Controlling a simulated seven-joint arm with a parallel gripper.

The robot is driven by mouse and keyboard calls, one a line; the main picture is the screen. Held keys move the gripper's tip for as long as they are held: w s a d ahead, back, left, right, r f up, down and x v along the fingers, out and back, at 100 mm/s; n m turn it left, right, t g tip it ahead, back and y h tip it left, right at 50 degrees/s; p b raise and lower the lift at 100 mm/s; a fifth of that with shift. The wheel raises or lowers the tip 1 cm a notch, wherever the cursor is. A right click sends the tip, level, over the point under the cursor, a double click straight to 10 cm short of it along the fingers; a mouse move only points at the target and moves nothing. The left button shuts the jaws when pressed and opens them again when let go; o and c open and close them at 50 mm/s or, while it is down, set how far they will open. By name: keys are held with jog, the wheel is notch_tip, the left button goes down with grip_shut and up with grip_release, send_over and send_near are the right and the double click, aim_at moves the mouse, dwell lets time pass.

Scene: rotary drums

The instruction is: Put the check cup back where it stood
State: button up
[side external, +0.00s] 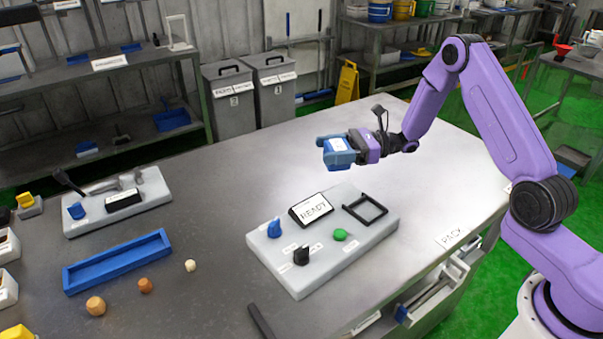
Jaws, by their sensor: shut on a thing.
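My gripper (345,149) is at the end of the purple arm, raised above the far part of the steel table. It is shut on a small blue thing with a whitish top, the check cup (337,146); its full shape is hard to make out. Below and nearer the camera is a pale grey panel (330,262). The panel carries a sign reading READY (311,209), a blue knob (274,228), a black knob (301,254), a green button (340,235) and an empty black square frame (365,209).
A second grey panel (150,207) stands at the left, behind a long blue tray (118,262). Small orange-brown pieces (96,306) and a cream piece (190,265) lie near the tray. The table's far middle and right are clear, with PACK marked near the right edge.

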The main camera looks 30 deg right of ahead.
jog(key=w+f, duration=0.2)
jog(key=w, duration=0.1)
jog(key=w+a+f, duration=0.1)
jog(key=w+f, duration=0.2)
jog(key=w, duration=0.1)
jog(key=w+f, duration=0.2)
jog(key=w, duration=0.1)
jog(key=shift+w+a+f, duration=0.2)
jog(key=shift+a+f, duration=0.1)
jog(key=shift+f, duration=0.1)
jog(key=shift+w+f, duration=0.35)
jog(key=shift+f, duration=1.65)
jog(key=shift+f, duration=0.1)
jog(key=o, duration=1.2)
jog(key=shift+o, duration=0.2)
